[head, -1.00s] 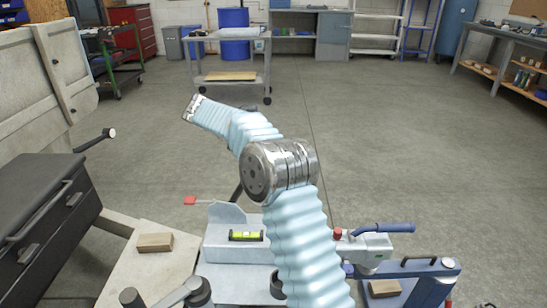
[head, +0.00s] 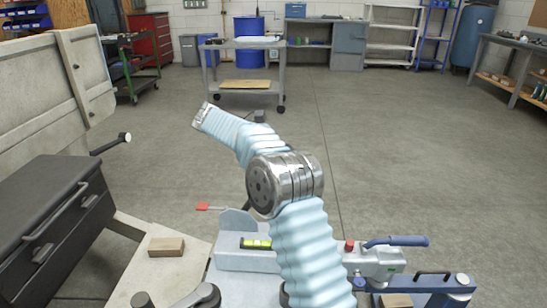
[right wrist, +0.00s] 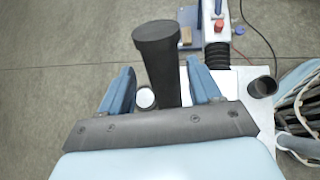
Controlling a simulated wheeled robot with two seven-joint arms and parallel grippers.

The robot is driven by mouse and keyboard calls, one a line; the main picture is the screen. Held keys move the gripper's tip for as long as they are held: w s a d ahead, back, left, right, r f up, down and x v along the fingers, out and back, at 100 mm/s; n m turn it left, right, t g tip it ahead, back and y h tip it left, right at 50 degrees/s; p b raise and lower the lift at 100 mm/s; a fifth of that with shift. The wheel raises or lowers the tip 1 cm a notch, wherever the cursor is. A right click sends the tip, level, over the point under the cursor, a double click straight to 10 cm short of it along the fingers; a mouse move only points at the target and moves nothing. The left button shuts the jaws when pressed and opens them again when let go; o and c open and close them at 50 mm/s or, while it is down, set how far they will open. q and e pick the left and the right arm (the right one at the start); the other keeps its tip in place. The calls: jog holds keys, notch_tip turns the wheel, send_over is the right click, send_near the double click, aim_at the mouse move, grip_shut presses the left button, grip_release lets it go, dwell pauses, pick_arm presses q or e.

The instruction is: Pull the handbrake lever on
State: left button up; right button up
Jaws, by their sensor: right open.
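A dark upright lever with a thick rounded grip (right wrist: 157,50), which looks like the handbrake lever, stands between the fingers of my right gripper (right wrist: 159,68) in the right wrist view. The two blue fingers are apart, with a gap showing on each side of the lever. Its lower end is hidden behind the gripper's palm. In the head view the lever is mostly or wholly hidden behind my pale blue arm, and no gripper fingers show. The grey coupling head (head: 382,262) has a blue handle (head: 400,241) and a red knob (head: 349,246). My left gripper is not in view.
A spirit level (head: 256,243) lies on the grey frame, partly covered by my arm. A red-ended rod (head: 203,206) juts out to its left. A wooden block (head: 167,247) and a black toolbox (head: 55,215) are at the left. The floor beyond is clear up to a cart (head: 243,88).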

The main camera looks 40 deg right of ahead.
jog(key=v, duration=0.7)
jog(key=shift+a+r, duration=0.15)
jog(key=shift+w, duration=0.1)
dwell(0.3)
